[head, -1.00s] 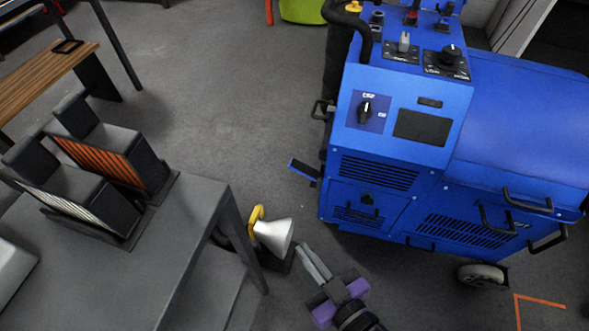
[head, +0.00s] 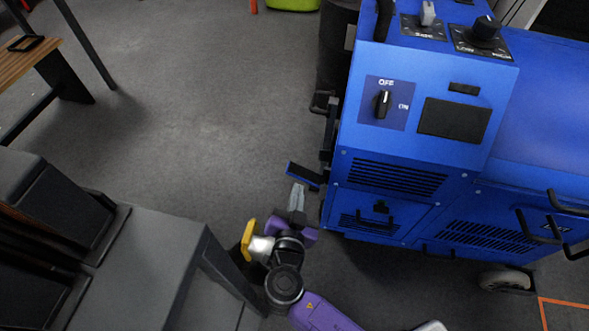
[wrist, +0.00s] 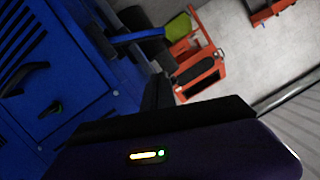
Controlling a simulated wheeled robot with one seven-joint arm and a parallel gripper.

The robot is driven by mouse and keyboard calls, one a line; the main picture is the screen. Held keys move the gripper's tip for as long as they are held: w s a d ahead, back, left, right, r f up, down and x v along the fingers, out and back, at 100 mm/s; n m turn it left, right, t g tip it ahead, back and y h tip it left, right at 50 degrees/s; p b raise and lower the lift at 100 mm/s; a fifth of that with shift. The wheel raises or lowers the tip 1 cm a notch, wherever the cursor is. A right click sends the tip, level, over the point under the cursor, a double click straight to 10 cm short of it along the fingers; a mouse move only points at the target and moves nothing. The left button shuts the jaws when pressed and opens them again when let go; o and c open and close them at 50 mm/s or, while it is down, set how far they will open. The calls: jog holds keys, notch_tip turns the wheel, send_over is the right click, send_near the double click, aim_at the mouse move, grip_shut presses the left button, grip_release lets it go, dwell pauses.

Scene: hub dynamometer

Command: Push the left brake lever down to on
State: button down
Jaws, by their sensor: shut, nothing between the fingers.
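The blue dynamometer cabinet (head: 400,150) stands at the right. A short lever with a blue pad (head: 303,175) sticks out from its left side, low down; I take it for the left brake lever. It sticks out near the top of the wrist view (wrist: 134,36) too. My gripper (head: 297,188) is shut and empty, its grey fingertips just below the pad in the head picture. I cannot tell whether they touch it or at what height they are.
A grey table (head: 150,262) with dark boxes stands at the left. A caster wheel (head: 505,279) is under the cabinet. The wrist view shows a red cart (wrist: 195,62). Grey floor left of the lever is clear.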

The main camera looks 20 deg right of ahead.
jog(key=shift+s+d+m, duration=0.1)
jog(key=shift+d+m, duration=0.05)
jog(key=shift+m, duration=0.15)
jog(key=b, duration=0.2)
send_over(296, 174)
jog(key=s, duration=0.3)
notch_tip(296, 174, down, 2)
jog(key=shift+w+f+b, duration=0.25)
jog(key=shift+w+f, duration=0.1)
jog(key=shift+f, duration=0.3)
jog(key=shift+w+f+b, duration=0.2)
jog(key=shift+w+f, duration=0.15)
jog(key=shift+f, duration=0.25)
jog(key=shift+w+a+f+b, duration=0.1)
jog(key=shift+a+f+b, duration=0.05)
jog(key=shift+f, duration=0.25)
jog(key=shift+w+a+f+b, duration=0.1)
jog(key=shift+f+b, duration=0.05)
jog(key=shift+f, duration=0.2)
jog(key=shift+f, duration=0.1)
